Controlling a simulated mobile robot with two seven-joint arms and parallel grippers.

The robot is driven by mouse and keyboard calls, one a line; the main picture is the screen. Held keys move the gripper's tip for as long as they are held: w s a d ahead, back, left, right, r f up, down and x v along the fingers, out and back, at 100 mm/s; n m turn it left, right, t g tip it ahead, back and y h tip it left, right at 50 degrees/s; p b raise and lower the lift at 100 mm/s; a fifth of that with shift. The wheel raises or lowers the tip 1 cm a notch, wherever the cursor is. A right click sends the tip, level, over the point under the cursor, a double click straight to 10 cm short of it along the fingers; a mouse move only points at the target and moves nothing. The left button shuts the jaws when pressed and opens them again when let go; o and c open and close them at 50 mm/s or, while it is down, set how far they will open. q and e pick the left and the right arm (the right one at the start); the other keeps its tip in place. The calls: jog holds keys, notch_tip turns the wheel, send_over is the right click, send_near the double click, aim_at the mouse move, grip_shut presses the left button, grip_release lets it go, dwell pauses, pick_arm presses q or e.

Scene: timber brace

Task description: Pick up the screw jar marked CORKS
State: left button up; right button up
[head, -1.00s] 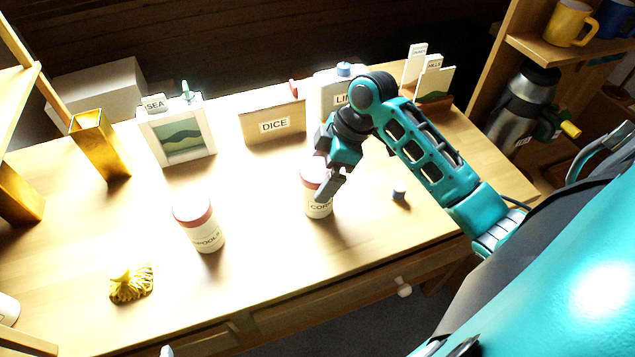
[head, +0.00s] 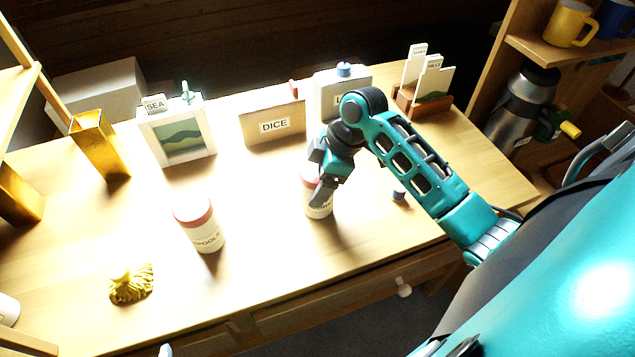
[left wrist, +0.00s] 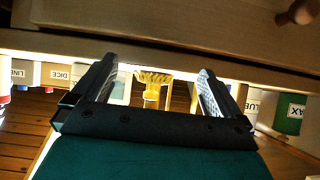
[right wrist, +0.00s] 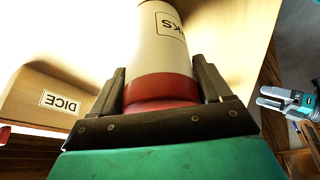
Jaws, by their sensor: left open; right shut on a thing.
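The CORKS jar (head: 318,210), white with a red lid, stands upright on the wooden desk, partly hidden by my right gripper (head: 322,188). In the right wrist view, the jar (right wrist: 160,45) shows upside down with "RKS" readable on its label. The fingers of my right gripper (right wrist: 160,85) are shut on it at the red lid. I cannot tell any gap between jar and desk. My left gripper (left wrist: 158,75) is open and empty in the left wrist view, away from the jar.
A similar jar, SPOOLS (head: 203,230), stands to the left. A yellow tasselled thing (head: 131,285) lies front left. Behind are a SEA picture frame (head: 180,140), a DICE box (head: 272,127) and a grey tin (head: 345,85). A small blue-topped thing (head: 399,195) sits right of the jar.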

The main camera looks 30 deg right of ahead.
jog(key=c, duration=0.4)
